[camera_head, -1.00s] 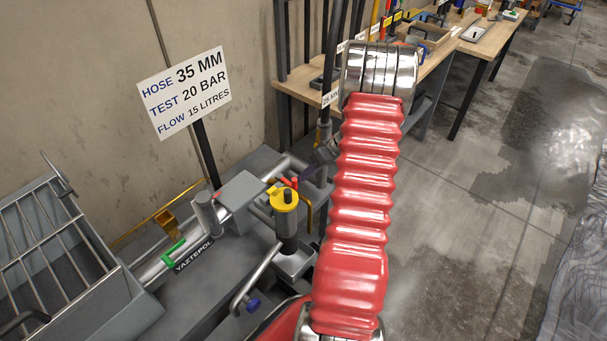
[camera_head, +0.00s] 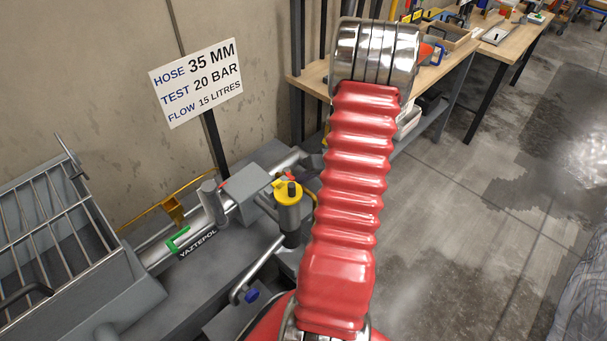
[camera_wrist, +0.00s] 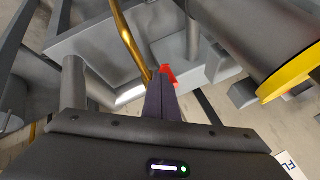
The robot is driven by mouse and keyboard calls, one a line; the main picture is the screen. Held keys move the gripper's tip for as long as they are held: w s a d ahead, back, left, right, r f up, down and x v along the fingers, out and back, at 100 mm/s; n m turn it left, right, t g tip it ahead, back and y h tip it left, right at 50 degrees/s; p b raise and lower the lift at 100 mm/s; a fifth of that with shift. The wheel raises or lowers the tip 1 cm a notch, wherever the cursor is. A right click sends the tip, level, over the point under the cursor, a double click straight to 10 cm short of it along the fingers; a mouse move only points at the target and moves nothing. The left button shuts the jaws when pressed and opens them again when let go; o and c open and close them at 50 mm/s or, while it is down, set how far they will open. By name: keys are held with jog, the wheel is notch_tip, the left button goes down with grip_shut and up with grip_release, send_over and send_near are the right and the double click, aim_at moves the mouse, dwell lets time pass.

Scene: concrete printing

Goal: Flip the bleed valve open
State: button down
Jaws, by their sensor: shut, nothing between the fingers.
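In the wrist view, a small red lever (camera_wrist: 169,76), which looks like the bleed valve's handle, shows right at the tips of my gripper (camera_wrist: 160,73). The dark fingers are together with nothing between them. The lever is partly covered by the fingers, and I cannot tell whether they touch it. A bent brass tube (camera_wrist: 132,45) passes just left of the fingertips. In the head view, my red arm hides most of the gripper and the lever, beside a yellow-topped unit (camera_head: 289,198) on the grey pump.
In the wrist view, a large dark cylinder with a yellow rim (camera_wrist: 292,72) is close on the right and a grey post (camera_wrist: 75,85) on the left. In the head view, a barred hopper (camera_head: 50,245) and a sign (camera_head: 198,83) stand left, and a workbench (camera_head: 312,78) behind.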

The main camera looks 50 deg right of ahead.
jog(key=shift+w+a, duration=0.4)
jog(key=shift+a, duration=0.3)
jog(key=shift+w+a, duration=0.45)
jog(key=shift+a, duration=0.3)
jog(key=shift+w+a, duration=0.4)
jog(key=shift+a, duration=0.3)
jog(key=shift+s, duration=0.15)
jog(key=s+a+r, duration=0.1)
jog(key=s+r, duration=0.7)
jog(key=s, duration=0.1)
jog(key=shift+a, duration=0.35)
jog(key=shift+s+f, duration=0.1)
